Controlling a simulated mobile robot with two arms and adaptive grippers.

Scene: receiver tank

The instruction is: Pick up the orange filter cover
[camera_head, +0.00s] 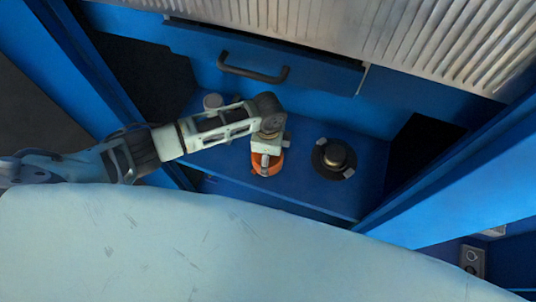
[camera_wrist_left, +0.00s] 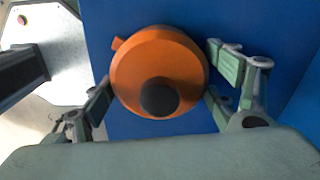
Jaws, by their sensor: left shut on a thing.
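I cannot tell whether the cover rests on the shelf or is lifted. My right gripper is not in view.
A black round fitting with a metal top (camera_head: 335,154) stands on the blue shelf (camera_head: 310,192) to the right. A grey cylinder (camera_head: 212,101) is at the back left. A dark handle (camera_head: 252,70) sticks out behind. Blue walls (camera_head: 440,185) bound the sides.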

